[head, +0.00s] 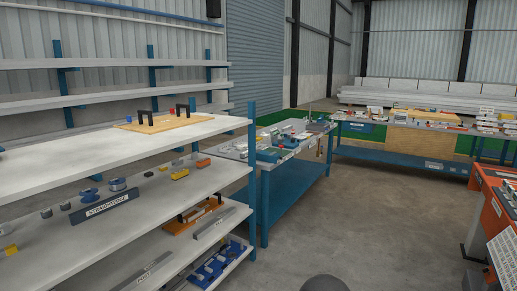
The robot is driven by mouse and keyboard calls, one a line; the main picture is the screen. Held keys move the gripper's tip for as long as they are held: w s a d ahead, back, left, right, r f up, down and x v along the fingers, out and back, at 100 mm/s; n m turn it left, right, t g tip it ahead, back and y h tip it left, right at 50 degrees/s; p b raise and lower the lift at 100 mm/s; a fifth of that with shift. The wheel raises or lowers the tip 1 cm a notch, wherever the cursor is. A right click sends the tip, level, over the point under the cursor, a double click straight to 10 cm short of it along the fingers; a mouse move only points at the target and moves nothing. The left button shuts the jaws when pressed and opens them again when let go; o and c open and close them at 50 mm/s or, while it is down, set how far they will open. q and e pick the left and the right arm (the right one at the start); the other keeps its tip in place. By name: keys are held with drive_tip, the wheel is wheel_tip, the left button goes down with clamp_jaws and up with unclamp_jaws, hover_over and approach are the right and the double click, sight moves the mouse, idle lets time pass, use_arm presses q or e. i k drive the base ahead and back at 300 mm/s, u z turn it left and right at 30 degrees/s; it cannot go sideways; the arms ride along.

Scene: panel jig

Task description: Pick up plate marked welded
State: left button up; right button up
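I cannot make out a plate marked welded in the head view. The one label I can read is STRAIGHTEDGE (100,207), on the middle shelf at the left. A grey bar (147,272) on the lowest shelf carries lettering too small to read. Signs on the far benches are also too small to read. Neither of my grippers is in view.
Shelving (60,178) with blue posts fills the left, holding a wooden board with black handles (165,122). A blue-legged bench (262,163) with tools stands beyond it, and another bench (400,123) behind. An orange bench (490,195) is at right. Concrete floor (370,215) between is clear.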

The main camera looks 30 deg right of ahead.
sight(258, 144)
drive_tip(key=u, duration=0.85)
drive_tip(key=i, duration=0.15)
drive_tip(key=z, duration=2.9)
drive_tip(key=i, duration=5.75)
drive_tip(key=u, duration=0.1)
